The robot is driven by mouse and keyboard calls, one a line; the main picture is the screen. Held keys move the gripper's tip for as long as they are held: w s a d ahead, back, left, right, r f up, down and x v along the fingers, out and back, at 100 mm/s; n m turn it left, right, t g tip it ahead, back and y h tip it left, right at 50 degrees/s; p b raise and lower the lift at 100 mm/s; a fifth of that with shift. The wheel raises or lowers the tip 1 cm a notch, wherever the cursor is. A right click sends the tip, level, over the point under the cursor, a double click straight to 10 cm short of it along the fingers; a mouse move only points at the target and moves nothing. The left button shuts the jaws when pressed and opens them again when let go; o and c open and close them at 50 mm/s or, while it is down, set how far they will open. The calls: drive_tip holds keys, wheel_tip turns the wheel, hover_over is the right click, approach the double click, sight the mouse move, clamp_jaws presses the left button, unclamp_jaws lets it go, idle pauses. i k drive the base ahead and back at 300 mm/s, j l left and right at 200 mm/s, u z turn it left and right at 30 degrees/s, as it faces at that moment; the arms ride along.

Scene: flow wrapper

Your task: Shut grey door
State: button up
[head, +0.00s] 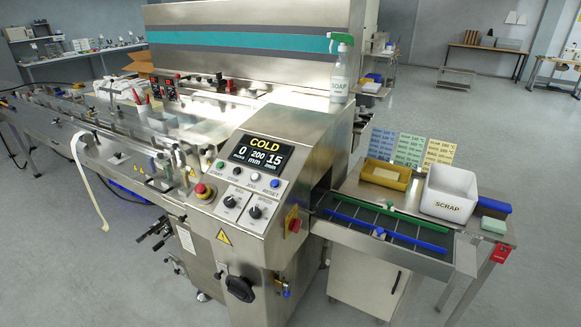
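A pale grey cabinet door (361,283) shows under the outfeed table at the lower right of the machine, with a dark upright handle (396,282) near its right side. Its lower part is cut off by the picture's edge. I cannot tell for sure whether it is ajar or closed. The steel front of the flow wrapper (262,250) stands to its left. My gripper is not in view.
A black handwheel (240,288) juts from the machine front. The outfeed conveyor (385,238) and a table with a white SCRAP bin (449,190) and a yellow tray (386,174) overhang the door. Open floor (540,230) lies to the right.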

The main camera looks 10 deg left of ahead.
sight(466, 259)
drive_tip(key=i+j+z, duration=0.1)
drive_tip(key=i+z, duration=0.2)
drive_tip(key=i, duration=0.15)
drive_tip(key=i+j+z, duration=0.3)
drive_tip(key=i+l, duration=0.1)
drive_tip(key=i, duration=0.05)
